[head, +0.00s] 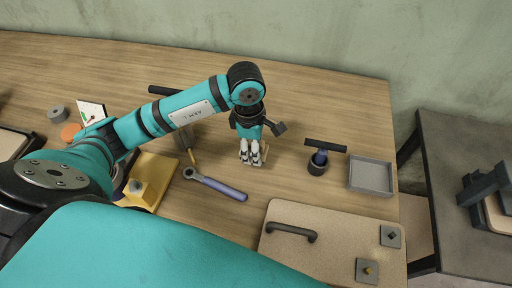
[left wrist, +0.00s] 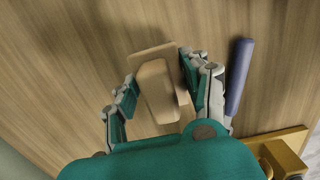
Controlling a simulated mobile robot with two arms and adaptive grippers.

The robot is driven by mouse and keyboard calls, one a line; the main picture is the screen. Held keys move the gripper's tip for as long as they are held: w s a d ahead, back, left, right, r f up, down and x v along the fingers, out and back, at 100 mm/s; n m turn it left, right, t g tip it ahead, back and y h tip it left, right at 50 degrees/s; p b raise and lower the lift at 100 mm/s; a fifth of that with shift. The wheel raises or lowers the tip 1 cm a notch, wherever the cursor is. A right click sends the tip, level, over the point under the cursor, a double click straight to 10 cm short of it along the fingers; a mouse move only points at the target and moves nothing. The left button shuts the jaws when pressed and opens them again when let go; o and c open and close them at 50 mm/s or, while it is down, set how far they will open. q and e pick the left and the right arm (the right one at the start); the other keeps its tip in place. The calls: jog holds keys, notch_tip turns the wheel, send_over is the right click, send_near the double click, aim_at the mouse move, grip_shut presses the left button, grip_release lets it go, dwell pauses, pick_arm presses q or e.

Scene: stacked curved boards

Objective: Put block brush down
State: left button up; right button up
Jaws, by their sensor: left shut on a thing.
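The block brush (left wrist: 158,90) is a pale tan wooden block with a raised grip, seen between my left fingers in the left wrist view. My left gripper (left wrist: 155,85) is shut on it. In the head view my left gripper (head: 254,156) points down over the middle of the wooden table (head: 330,95), and only a thin tan edge of the brush (head: 265,152) shows beside the fingers. The brush is at or close to the tabletop; I cannot tell whether it touches. My right gripper is not in view.
To the right are a black-handled tool in a round holder (head: 318,168) and a grey tray (head: 371,176). A tan board with a handle (head: 335,240) is in front. Bare wood lies behind.

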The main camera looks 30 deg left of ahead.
pick_arm(q)
jog(key=shift+w, duration=0.45)
jog(key=shift+a+f, duration=0.1)
jog(key=shift+f, duration=0.15)
notch_tip(320, 180, down, 2)
jog(key=shift+f+p, duration=0.1)
jog(key=shift+p, duration=0.65)
jog(key=shift+f, duration=0.65)
jog(key=o, duration=1.1)
